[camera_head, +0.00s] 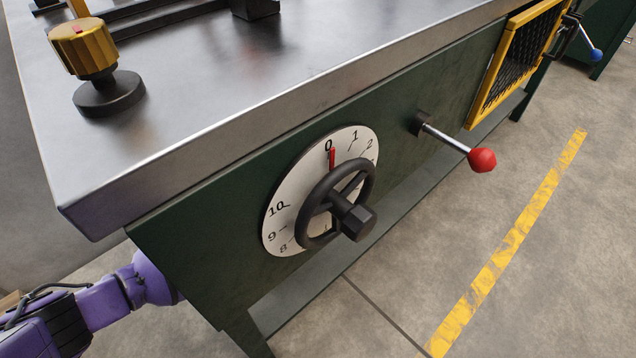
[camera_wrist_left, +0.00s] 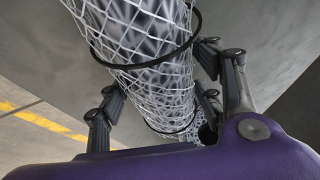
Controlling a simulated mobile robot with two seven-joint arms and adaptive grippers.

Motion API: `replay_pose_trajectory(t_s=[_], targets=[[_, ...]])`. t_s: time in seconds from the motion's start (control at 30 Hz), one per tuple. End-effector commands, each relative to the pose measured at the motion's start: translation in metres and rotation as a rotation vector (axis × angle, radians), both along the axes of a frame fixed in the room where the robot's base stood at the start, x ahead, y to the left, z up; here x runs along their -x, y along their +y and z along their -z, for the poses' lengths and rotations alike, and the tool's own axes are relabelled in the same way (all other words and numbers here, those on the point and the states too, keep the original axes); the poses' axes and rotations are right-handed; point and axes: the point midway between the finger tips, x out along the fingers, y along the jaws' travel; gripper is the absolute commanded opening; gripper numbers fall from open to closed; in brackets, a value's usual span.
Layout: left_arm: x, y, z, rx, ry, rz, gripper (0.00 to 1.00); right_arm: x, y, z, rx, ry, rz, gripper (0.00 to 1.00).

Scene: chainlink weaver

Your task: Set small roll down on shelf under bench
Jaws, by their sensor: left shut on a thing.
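The small roll (camera_wrist_left: 150,55) is a roll of pale wire mesh with black bands around it. In the left wrist view it runs from the top edge down between the fingers of my left gripper (camera_wrist_left: 165,105), which is shut on it. In the head view my purple left arm reaches in at the lower left and goes behind the bench's end; the gripper and roll are hidden there. The bench (camera_head: 250,60) has a metal top and green sides. Its lower shelf (camera_head: 330,270) shows as a green strip below the front panel. My right gripper is in neither view.
A dial with a black handwheel (camera_head: 340,205) and a lever with a red knob (camera_head: 481,160) stick out from the bench front. A yellow-framed mesh guard (camera_head: 513,62) is farther right. The floor beside the yellow line (camera_head: 510,240) is clear.

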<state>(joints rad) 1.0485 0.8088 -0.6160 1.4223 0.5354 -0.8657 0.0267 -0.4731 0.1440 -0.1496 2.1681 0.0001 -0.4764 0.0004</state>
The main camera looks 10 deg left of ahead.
Motion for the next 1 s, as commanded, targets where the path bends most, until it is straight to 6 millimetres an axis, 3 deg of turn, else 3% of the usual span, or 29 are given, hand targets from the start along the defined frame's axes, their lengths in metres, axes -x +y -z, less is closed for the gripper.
replay_pose_trajectory(t_s=[0.13,0.17,0.27,0.67,0.77,1.0], targets=[[-0.002,-0.001,0.003,0.001,-0.003,0.000,0.17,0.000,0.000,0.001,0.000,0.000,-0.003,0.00],[-0.001,0.000,0.003,0.001,-0.001,0.000,0.65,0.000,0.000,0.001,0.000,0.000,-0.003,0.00],[-0.001,0.000,0.003,0.001,-0.001,0.000,0.78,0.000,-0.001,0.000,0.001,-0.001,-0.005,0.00],[-0.001,0.000,0.000,0.000,-0.001,0.000,0.80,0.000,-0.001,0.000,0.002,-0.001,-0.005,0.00],[0.004,0.001,-0.012,0.000,-0.001,0.000,0.80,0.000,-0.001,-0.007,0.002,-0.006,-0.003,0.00],[0.024,0.006,-0.061,0.000,-0.003,0.000,0.80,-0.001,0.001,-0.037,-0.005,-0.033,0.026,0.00]])
